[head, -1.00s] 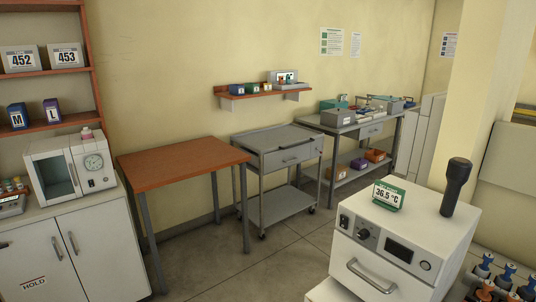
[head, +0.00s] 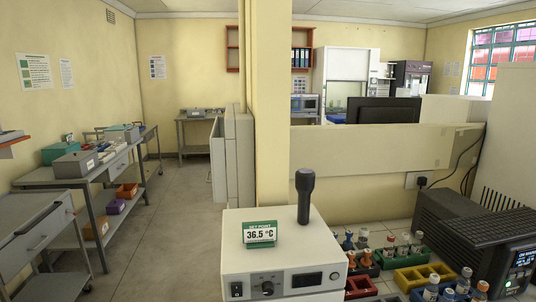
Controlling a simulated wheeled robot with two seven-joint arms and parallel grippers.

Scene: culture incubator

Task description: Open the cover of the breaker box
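I cannot make out a breaker box for certain in the head view. A tall pale panel (head: 218,160) stands out beside pale upright blocks (head: 238,155) at the left of the pillar, and I cannot tell what they are. Neither of my grippers is in view.
A white device (head: 284,255) with a 36.5 °C sign (head: 260,234) and a black upright handle (head: 305,195) stands close in front. Racks of bottles (head: 395,250) are on its right. Grey benches (head: 95,175) line the left wall. The floor (head: 170,235) between is clear.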

